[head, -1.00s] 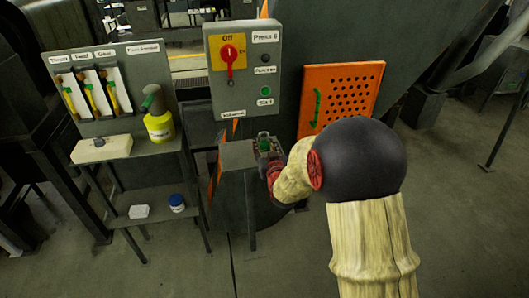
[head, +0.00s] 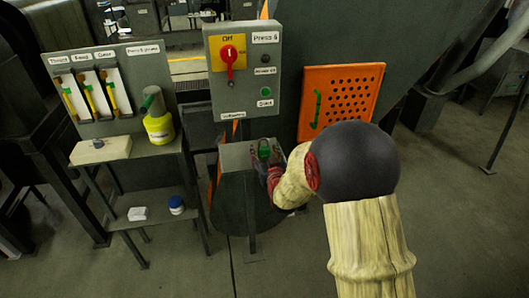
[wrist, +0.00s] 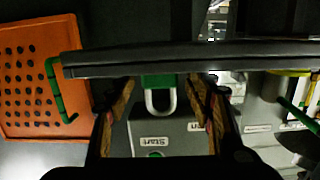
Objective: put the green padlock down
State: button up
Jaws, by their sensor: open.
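The green padlock (head: 264,152) is at the small grey shelf (head: 235,158) below the control box. In the wrist view, which is upside down, its green body (wrist: 158,80) meets the dark shelf edge (wrist: 200,55) and its pale shackle points away from the shelf, so it looks upright on it. My gripper (head: 266,150) is open around the padlock. In the wrist view its two brown-padded fingers (wrist: 158,97) stand on either side of the padlock, with gaps between. The padlock's underside is hidden.
The grey control box (head: 245,85) with a red switch stands above the shelf. An orange perforated panel (head: 345,95) with a green handle is close on the right. A bench (head: 160,150) with a yellow bottle (head: 159,128) stands on the left.

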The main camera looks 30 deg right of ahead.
jog(key=shift+r+p, duration=0.25)
jog(key=shift+p, duration=0.05)
jog(key=p+v, duration=0.3)
jog(key=v, duration=0.9)
jog(key=s+a+r+n+g+y, duration=0.25)
jog(key=s+a+r+g, duration=0.35)
jog(key=a, duration=0.4)
jog(key=s+a+r+g+y, duration=0.1)
jog(key=s+a+r+g, duration=0.1)
jog(key=s, duration=0.8)
jog(key=s+a+r+g+y, duration=0.1)
jog(key=s+a+r+g, duration=0.1)
jog(key=s, duration=0.8)
jog(key=shift+a+r+n, duration=0.3)
jog(key=shift+a+n, duration=0.15)
jog(key=shift+a, duration=0.45)
jog(key=shift+o, duration=0.5)
jog(key=shift+r, duration=0.1)
